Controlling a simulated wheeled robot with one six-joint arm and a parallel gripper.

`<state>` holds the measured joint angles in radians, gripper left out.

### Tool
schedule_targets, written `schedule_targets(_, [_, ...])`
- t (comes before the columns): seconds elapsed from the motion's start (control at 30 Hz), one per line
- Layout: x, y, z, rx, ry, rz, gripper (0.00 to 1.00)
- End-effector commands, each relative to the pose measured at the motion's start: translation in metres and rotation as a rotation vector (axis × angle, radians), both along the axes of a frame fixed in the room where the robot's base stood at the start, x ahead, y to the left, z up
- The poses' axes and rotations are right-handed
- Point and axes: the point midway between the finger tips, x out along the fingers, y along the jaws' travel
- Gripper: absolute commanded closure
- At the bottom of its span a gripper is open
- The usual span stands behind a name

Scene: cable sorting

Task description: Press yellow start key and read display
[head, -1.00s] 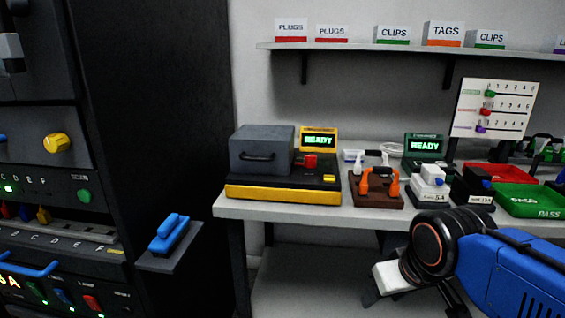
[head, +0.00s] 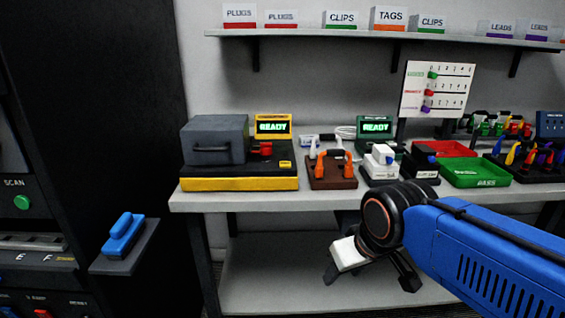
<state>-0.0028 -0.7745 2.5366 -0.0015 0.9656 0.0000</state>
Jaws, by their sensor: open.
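A yellow-and-black tester (head: 240,183) with a grey lidded box (head: 215,140) sits at the left end of the bench. A small yellow key (head: 285,164) is on its top at the right, beside a red part (head: 262,149). Behind it a yellow-framed display (head: 273,126) reads READY in green. A second, green-framed display (head: 375,127) also reads READY. My gripper (head: 372,278) is below and in front of the bench edge, well apart from the key. Its jaws are open and seem empty, partly hidden by my wrist.
An orange-handled tool on a brown base (head: 332,170) stands right of the tester. White and black blocks, a red tray (head: 447,149) and a green PASS tray (head: 475,173) follow. A dark cabinet with a blue-handled shelf (head: 125,243) stands left. Labelled boxes line the wall shelf (head: 300,33).

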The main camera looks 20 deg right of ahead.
Motion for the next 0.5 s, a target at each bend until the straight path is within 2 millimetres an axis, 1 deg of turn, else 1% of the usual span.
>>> schedule_targets(0.33, [0.0, 0.0, 0.0, 0.0, 0.0, 0.0, 0.54])
schedule_targets(0.37, [0.0, 0.0, 0.0, 0.0, 0.0, 0.0, 0.57])
schedule_targets(0.4, [0.0, 0.0, 0.0, 0.0, 0.0, 0.0, 0.66])
schedule_targets(0.47, [0.0, 0.0, 0.0, 0.0, 0.0, 0.0, 0.8])
schedule_targets(0.5, [0.0, 0.0, 0.0, 0.0, 0.0, 0.0, 0.9])
